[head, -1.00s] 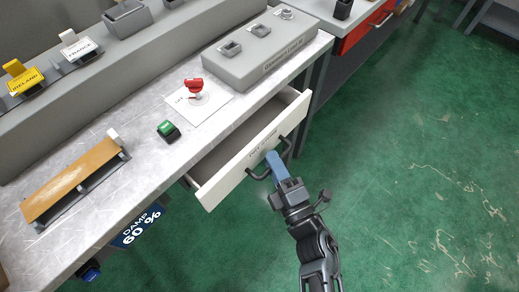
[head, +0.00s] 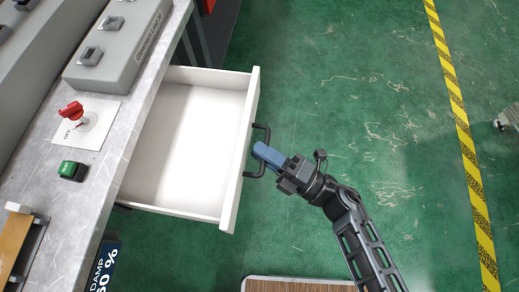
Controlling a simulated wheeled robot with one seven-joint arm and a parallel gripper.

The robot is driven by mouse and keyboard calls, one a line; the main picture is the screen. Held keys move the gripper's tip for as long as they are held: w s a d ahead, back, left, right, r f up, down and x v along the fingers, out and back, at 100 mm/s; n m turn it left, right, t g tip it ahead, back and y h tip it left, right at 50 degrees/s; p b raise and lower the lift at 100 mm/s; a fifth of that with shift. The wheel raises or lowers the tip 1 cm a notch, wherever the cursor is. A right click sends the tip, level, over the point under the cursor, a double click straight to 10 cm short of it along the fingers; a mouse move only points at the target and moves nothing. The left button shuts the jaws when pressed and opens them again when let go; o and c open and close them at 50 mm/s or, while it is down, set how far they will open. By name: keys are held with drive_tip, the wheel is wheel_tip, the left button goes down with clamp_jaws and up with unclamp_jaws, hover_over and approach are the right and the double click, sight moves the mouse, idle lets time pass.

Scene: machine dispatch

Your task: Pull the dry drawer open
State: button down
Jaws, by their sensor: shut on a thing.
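The white drawer (head: 236,198) under the grey workbench stands pulled well out, and its bare white inside looks empty. A dark bar handle (head: 247,174) is on its front face. My gripper (head: 261,152), with blue fingers, is shut on the handle from the right side of the picture. The fingers hide part of the handle. The label on the drawer front cannot be read from this angle.
On the bench (head: 105,160) are a red switch (head: 72,112) marked OFF, a green button (head: 72,170) and a grey block (head: 125,45). Green floor (head: 370,130) is clear to the right.

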drive_tip(key=c, duration=1.2)
unclamp_jaws()
drive_tip(key=shift+o, duration=0.2)
drive_tip(key=b+v, duration=0.1)
drive_tip(key=v, duration=0.6)
drive_tip(key=shift+s+d+b, duration=0.2)
drive_tip(key=shift+d+b, duration=0.1)
drive_tip(key=shift+b, duration=0.05)
drive_tip(key=shift+f, duration=0.1)
